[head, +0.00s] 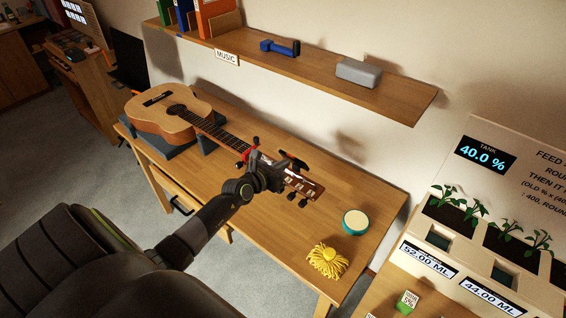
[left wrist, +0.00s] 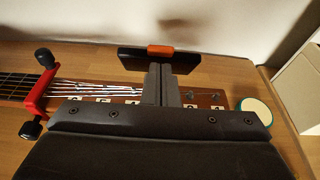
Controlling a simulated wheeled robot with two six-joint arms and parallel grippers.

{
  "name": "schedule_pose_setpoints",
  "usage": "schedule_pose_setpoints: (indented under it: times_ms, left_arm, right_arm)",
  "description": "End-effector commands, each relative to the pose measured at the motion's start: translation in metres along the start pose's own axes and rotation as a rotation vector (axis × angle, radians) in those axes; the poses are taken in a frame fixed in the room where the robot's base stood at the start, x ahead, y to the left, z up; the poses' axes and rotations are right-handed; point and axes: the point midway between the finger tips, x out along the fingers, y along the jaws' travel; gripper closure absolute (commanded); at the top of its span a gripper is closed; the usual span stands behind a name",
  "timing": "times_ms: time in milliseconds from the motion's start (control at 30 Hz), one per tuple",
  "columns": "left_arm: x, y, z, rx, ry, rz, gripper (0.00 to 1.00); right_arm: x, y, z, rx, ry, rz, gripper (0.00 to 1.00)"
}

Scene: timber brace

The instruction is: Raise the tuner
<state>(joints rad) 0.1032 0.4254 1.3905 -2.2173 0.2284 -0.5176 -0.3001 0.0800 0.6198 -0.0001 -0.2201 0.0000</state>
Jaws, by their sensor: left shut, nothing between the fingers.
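The guitar (head: 165,113) lies on a dark stand, with its neck pointing right and its headstock (head: 308,187) above the table. A dark tuner (head: 293,160) is at the headstock's far edge; in the left wrist view it is a black bar (left wrist: 133,60) with an orange part at its middle. My left gripper (head: 280,173) is over the headstock; its shut, empty fingers (left wrist: 166,72) reach up to the tuner, and I cannot tell whether they touch it. The gripper and fingers hide part of the headstock. My right gripper is not in view.
A red clamp-like piece (left wrist: 38,92) with black knobs sits across the neck. A round teal-rimmed tin (head: 356,222) and a yellow yarn bundle (head: 327,260) lie on the table's right. A shelf (head: 395,98) runs above, with a blue tool (head: 280,47) and grey box (head: 359,72).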

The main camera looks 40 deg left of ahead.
Motion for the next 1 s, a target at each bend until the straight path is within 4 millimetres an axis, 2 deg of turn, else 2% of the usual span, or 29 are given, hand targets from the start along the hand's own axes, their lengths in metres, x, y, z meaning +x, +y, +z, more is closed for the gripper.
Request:
schedule_pose_setpoints:
  times_ms: [467, 733, 1000]
  left_arm:
    - [0.005, 0.000, 0.006, 0.000, 0.000, 0.000, 1.00]
    - [0.016, 0.000, 0.027, -0.002, -0.002, 0.001, 1.00]
    - [0.022, 0.000, 0.028, -0.001, 0.000, 0.000, 1.00]
  right_arm:
    - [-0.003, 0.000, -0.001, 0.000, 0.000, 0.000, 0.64]
    - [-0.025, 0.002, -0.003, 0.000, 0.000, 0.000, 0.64]
    - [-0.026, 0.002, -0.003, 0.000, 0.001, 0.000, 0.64]
